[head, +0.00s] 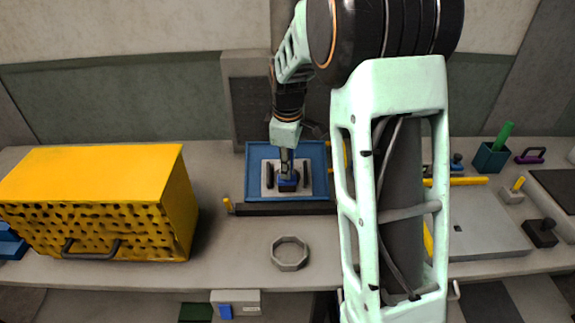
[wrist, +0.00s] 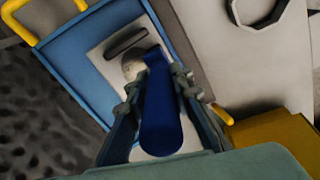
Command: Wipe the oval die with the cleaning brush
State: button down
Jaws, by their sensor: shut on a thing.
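My gripper (head: 287,165) points down over the blue tray (head: 250,173) and is shut on the blue cleaning brush (head: 288,186). In the wrist view, the brush's long blue handle (wrist: 161,115) lies between the two fingers of my gripper (wrist: 160,88). A pale plate (head: 267,190) with dark bars at its sides lies in the tray. In the wrist view, a pale rounded piece (wrist: 132,68) on the plate, perhaps the oval die, shows just beyond the brush and is partly hidden by it. I cannot tell whether the brush touches it.
A large yellow perforated box (head: 95,175) stands left of the tray. A dark bar (head: 270,209) runs along the tray's front. A grey polygonal ring (head: 289,253) lies on the bench in front. A teal cup (head: 490,158) and grey plate (head: 485,225) are right. My arm hides part of the bench.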

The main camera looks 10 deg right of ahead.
jog(key=shift+w+d+r+p, duration=0.65)
jog(key=shift+w+r+p, duration=1.2)
jog(key=shift+w+p, duration=1.05)
jog(key=shift+s+a+f+b, duration=0.2)
jog(key=shift+s+f+b, duration=0.45)
jog(key=shift+s+b, duration=0.35)
jog(key=shift+s+a+f+b, duration=0.25)
jog(key=shift+s+f+b, duration=0.35)
jog(key=shift+s+b, duration=0.35)
jog(key=shift+s+a+f+b, duration=0.2)
jog(key=shift+s+f+b, duration=0.45)
jog(key=shift+s+b, duration=0.35)
jog(key=shift+r, duration=0.15)
jog(key=shift+s+r+p, duration=0.2)
jog(key=shift+r+p, duration=0.25)
jog(key=shift+r, duration=0.1)
jog(key=shift+s+a+r+p, duration=0.1)
jog(key=shift+s+r+p, duration=0.3)
jog(key=shift+r, duration=0.25)
jog(key=shift+s+a+r+p, duration=0.1)
jog(key=shift+s+r+p, duration=0.25)
jog(key=shift+r, duration=0.35)
jog(key=shift+s+a+r+p, duration=0.1)
jog(key=shift+s+r+p, duration=0.3)
jog(key=shift+r, duration=0.25)
